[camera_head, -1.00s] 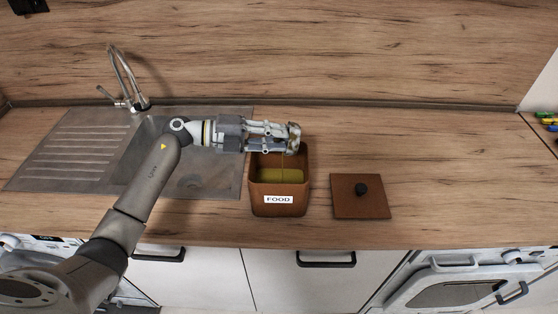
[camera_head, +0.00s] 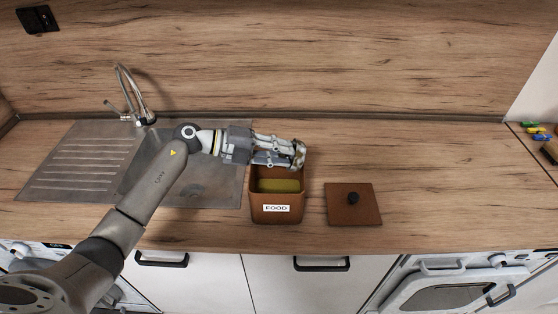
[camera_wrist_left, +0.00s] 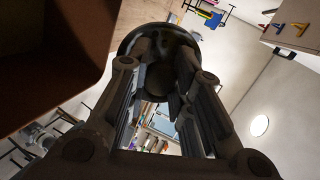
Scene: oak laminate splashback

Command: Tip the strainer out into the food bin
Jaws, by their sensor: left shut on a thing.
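The food bin (camera_head: 277,207) is a brown open box with a white FOOD label, standing on the worktop right of the sink. Something yellow-green shows inside it. My left gripper (camera_head: 296,153) is over the bin's back part, coming in from the left. It is shut on the strainer (camera_head: 301,154), a small greyish round thing mostly hidden by the fingers. In the left wrist view the strainer (camera_wrist_left: 160,70) is a dark round shape at the fingertips; I cannot tell what it holds. The bin's brown wall (camera_wrist_left: 75,50) fills that view's upper left. My right gripper is out of view.
A square brown lid (camera_head: 353,211) with a black knob lies flat right of the bin. The steel sink (camera_head: 205,192) with its tap (camera_head: 133,98) and ridged drainer is on the left. Small coloured things (camera_head: 536,129) lie at the far right. Worktop right of the lid is clear.

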